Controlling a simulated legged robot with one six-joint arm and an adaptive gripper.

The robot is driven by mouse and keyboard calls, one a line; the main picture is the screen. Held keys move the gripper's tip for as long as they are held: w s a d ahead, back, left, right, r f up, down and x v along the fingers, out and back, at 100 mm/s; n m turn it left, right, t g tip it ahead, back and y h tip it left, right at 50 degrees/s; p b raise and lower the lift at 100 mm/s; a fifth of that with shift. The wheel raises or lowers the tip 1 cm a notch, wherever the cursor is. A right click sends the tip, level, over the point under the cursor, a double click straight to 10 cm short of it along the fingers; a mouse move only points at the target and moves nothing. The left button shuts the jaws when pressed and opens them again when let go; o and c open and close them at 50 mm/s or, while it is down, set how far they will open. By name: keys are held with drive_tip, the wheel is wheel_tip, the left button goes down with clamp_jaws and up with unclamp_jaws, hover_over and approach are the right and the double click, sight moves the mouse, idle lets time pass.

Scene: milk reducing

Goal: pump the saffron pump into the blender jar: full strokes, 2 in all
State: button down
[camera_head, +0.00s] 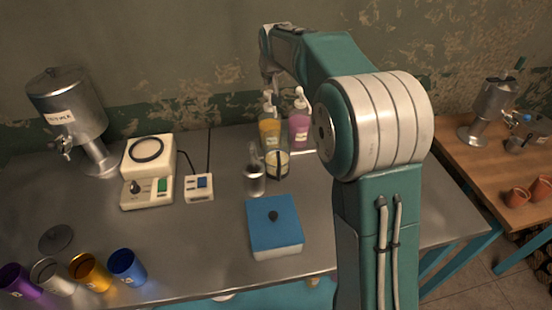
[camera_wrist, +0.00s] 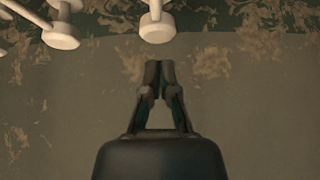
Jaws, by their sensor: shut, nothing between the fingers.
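The saffron pump (camera_head: 269,132) is a bottle with yellow-orange contents and a white pump head, upright at the back of the metal table. A clear labelled jar (camera_head: 277,164), apparently the blender jar, stands just in front of it. My gripper (camera_head: 268,84) is above the saffron pump's head in the head view, small and partly blurred there. In the wrist view my gripper (camera_wrist: 160,66) has its fingers together and empty. A white pump head (camera_wrist: 157,28) is just beyond the fingertips; whether they touch it I cannot tell.
A pink pump bottle (camera_head: 299,128) stands close on the right. A metal cup (camera_head: 255,182), a blue box (camera_head: 274,228), a white appliance (camera_head: 148,160) and a switch box (camera_head: 199,187) stand nearby. A steel dispenser (camera_head: 68,108) is at left. Coloured cups (camera_head: 90,270) line the front left.

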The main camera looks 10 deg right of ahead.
sight(269, 93)
drive_tip(key=shift+f, duration=0.1)
drive_tip(key=shift+f, duration=1.9)
drive_tip(key=shift+r, duration=1.95)
drive_tip(key=shift+r, duration=0.1)
drive_tip(key=shift+r, duration=2.9)
